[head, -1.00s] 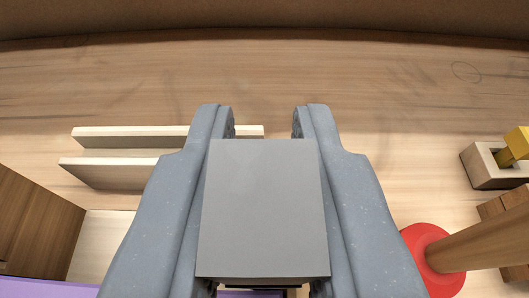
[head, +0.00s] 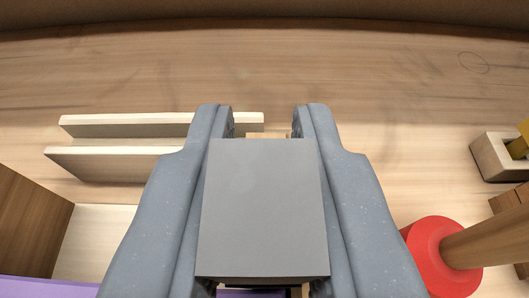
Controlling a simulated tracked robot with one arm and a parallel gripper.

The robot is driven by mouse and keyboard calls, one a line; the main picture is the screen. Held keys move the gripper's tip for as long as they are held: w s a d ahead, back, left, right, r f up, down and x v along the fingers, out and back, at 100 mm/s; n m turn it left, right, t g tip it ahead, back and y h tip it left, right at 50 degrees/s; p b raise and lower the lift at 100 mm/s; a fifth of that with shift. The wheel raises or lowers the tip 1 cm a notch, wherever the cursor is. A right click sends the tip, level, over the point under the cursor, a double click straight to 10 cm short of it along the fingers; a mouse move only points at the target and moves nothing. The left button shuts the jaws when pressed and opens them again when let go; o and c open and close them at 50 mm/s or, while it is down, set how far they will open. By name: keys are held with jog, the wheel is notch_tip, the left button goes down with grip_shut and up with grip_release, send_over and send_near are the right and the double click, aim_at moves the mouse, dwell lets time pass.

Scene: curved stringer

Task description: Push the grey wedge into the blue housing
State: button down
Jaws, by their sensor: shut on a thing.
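My gripper (head: 263,118) fills the middle of the head view, its two blue-grey fingers pointing away from the camera. A flat-topped grey block, which looks like the grey wedge (head: 263,208), sits between the fingers, and they are shut on it. Its top face is plain; its underside is hidden. I see no clearly blue housing. Purple surfaces show at the lower left edge (head: 45,289) and just below the wedge; I cannot tell what they belong to.
Two pale parallel boards (head: 110,160) stand at left. A brown wooden panel (head: 30,225) is at lower left. A red disc (head: 430,245) with a wooden rod (head: 495,243) is at lower right. A wooden socket (head: 493,160) holds a yellow piece at far right. The wooden surface beyond is clear.

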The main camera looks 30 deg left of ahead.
jog(key=shift+f+b, duration=0.3)
jog(key=shift+f, duration=0.35)
jog(key=c, duration=1.3)
grip_release()
jog(key=shift+o, duration=0.2)
jog(key=v, duration=1.4)
jog(key=shift+w, duration=0.15)
